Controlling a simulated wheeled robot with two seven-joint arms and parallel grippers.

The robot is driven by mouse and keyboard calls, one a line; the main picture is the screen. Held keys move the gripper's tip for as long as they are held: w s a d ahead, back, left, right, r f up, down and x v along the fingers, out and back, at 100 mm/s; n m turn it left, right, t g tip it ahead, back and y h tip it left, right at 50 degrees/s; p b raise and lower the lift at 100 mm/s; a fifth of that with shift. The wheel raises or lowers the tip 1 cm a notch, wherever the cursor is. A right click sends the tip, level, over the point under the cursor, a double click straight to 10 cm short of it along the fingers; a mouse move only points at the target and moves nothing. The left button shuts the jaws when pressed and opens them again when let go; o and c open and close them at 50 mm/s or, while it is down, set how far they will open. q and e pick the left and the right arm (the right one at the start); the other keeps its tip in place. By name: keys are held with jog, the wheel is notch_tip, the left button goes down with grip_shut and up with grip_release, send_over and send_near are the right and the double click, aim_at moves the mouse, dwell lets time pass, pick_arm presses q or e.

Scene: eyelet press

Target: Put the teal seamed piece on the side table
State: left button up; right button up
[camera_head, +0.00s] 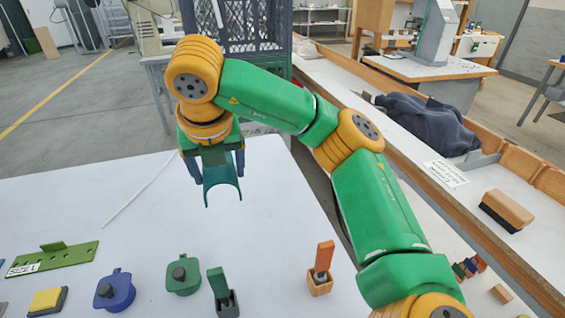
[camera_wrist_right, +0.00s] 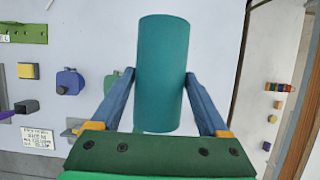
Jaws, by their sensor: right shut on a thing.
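The teal seamed piece (camera_head: 222,181) is a curved, open shell in the head view. It hangs below my right gripper (camera_head: 216,168), above the far part of the white table (camera_head: 120,190). In the right wrist view the teal piece (camera_wrist_right: 160,75) stands between the two blue fingers of my right gripper (camera_wrist_right: 166,100), which is shut on it. I cannot make out a seam. No label shows which surface is the side table. My left gripper is not in view.
A green plate (camera_head: 52,258), a yellow block (camera_head: 46,299), a blue lidded part (camera_head: 115,290), a green lidded part (camera_head: 183,275) and a wooden-handled tool (camera_head: 322,267) lie along the near table. A dark crate (camera_head: 240,25) stands behind. A bench with a brush (camera_head: 507,210) and dark cloth (camera_head: 428,122) runs along the right.

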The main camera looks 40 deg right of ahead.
notch_tip(320, 180, down, 8)
jog(key=a+f+b, duration=0.1)
jog(key=a+b, duration=0.1)
jog(key=b, duration=0.7)
send_over(266, 213)
jog(key=s+a, duration=0.1)
jog(key=f, duration=0.9)
jog(key=shift+s+f, duration=0.2)
jog(key=shift+f, duration=0.05)
notch_tip(266, 213, down, 3)
jog(key=shift+d+f+b, duration=0.15)
jog(key=shift+f+b, duration=0.05)
jog(key=shift+b, duration=0.25)
jog(key=o, duration=1.2)
jog(key=p+v, duration=0.1)
jog(key=v, duration=1.1)
jog(key=shift+p, duration=0.4)
jog(key=shift+r, duration=0.1)
